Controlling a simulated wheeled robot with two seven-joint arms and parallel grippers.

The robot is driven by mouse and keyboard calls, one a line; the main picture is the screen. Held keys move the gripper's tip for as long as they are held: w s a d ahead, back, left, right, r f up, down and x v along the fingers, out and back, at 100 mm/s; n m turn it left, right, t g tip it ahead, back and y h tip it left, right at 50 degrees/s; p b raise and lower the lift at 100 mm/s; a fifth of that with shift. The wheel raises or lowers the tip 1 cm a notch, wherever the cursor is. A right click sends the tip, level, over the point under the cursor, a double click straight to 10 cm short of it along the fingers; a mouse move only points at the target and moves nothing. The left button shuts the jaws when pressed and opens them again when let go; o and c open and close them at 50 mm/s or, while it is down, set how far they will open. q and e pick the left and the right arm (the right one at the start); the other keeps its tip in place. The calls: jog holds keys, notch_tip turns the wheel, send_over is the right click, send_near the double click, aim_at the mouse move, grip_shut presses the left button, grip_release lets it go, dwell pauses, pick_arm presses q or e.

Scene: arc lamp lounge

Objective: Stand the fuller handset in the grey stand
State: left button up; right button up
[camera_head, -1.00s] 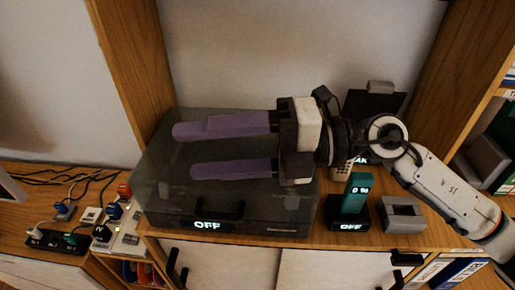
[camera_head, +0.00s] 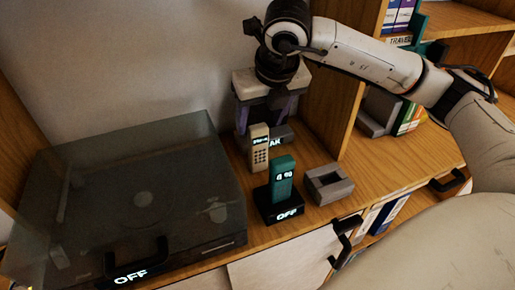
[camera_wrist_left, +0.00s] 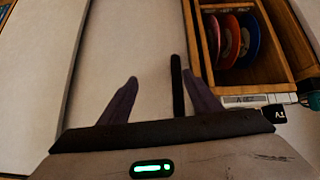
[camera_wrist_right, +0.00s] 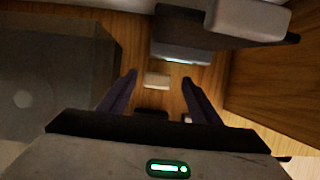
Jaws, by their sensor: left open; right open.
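A beige handset (camera_head: 259,149) with keys and a small lit screen stands upright on the shelf. A teal handset (camera_head: 282,178) stands in a black base (camera_head: 287,212) marked OFF. Its screen seems to show a low percentage; the beige one's reading is too small to read. The grey stand (camera_head: 340,190), a block with an empty hollow, is right of the base. My right gripper (camera_head: 266,118) is open and points down above and behind the beige handset, whose top (camera_wrist_right: 157,80) shows between the fingers in the right wrist view. My left gripper (camera_wrist_left: 160,92) is open and empty.
A large turntable (camera_head: 130,190) with a smoky lid fills the left of the shelf. A dark device (camera_wrist_right: 185,45) with a lit screen is behind the beige handset. A wooden upright (camera_head: 345,100) stands at the right. The left gripper faces white doors with a black handle (camera_wrist_left: 178,85).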

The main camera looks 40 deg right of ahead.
aim_at(256, 137)
jog(key=x, duration=0.7)
jog(key=shift+s+a+f+p, duration=0.2)
jog(key=shift+f+p, duration=0.05)
jog(key=shift+p, duration=0.1)
jog(key=c, duration=1.3)
jog(key=shift+r, duration=0.1)
